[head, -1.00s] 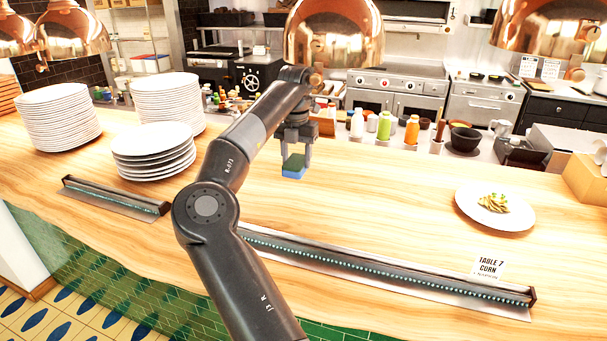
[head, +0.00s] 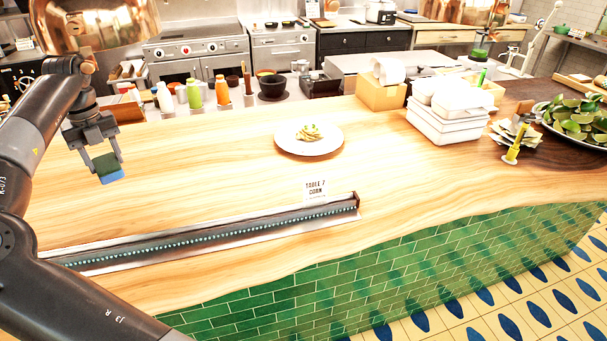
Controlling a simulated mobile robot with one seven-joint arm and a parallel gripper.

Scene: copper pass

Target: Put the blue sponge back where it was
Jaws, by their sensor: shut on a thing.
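The blue sponge (head: 111,177) has a dark green top layer and a blue lower layer. My gripper (head: 107,163) is at the left of the head view, pointing down, with its fingers shut on the sponge. The sponge hangs above the wooden counter (head: 220,200), apart from it as far as I can tell.
A white plate with food (head: 290,147) sits mid-counter behind a "Table 7 corn" card (head: 315,188). A long metal rail (head: 220,232) runs along the front.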

